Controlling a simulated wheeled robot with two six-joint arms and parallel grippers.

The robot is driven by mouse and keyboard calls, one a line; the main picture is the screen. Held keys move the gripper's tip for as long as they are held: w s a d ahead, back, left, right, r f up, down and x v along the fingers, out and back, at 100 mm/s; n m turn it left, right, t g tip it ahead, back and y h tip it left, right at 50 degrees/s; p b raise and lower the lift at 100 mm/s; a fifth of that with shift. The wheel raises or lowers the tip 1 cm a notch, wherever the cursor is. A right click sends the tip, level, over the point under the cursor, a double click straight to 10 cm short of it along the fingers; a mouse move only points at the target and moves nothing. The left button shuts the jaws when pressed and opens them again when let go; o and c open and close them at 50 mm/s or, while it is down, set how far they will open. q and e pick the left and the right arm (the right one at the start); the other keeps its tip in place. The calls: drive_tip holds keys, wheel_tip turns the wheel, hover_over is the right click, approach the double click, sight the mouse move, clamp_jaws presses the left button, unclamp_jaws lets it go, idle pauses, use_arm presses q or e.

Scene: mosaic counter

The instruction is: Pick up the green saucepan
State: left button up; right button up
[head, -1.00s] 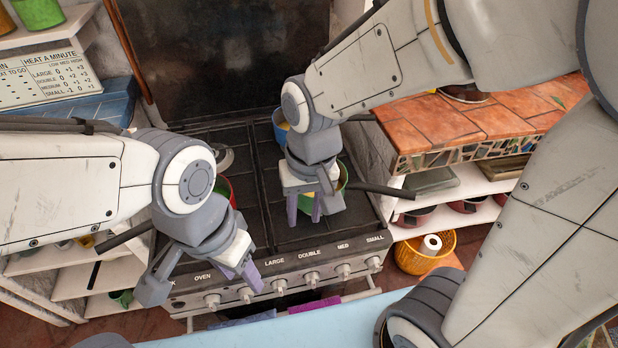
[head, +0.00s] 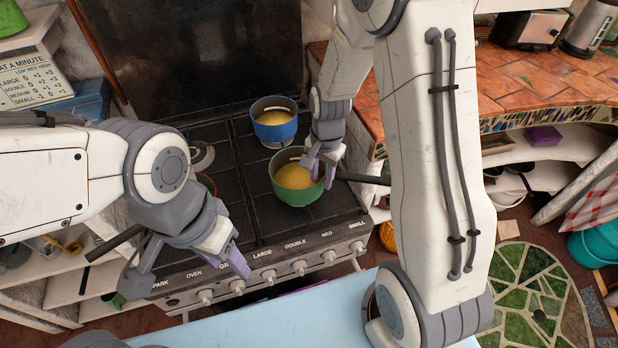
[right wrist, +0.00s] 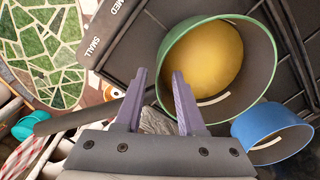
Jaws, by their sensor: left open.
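The green saucepan (head: 297,194) stands upright on the stovetop near its front right, with a yellow filling inside. Its dark handle (head: 362,178) points right, partly behind my right arm. My right gripper (head: 318,174) is at the saucepan's right side, by the handle's root. In the right wrist view, the gripper (right wrist: 158,95) has its purple fingers apart, and the handle (right wrist: 85,115) runs across just beyond them towards the green saucepan (right wrist: 163,62). Contact cannot be told. My left gripper (head: 236,262) is open and empty in front of the stove's knobs.
A blue saucepan (head: 274,132) with yellow contents stands behind the green one. A reddish pan (head: 207,183) is mostly hidden by my left arm. The stovetop (head: 240,205) is clear between them. A tiled counter (head: 490,85) lies to the right.

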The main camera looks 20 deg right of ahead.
sight(321, 188)
drive_tip(key=shift+f, duration=1.55)
clamp_jaws()
drive_tip(key=shift+r, duration=0.1)
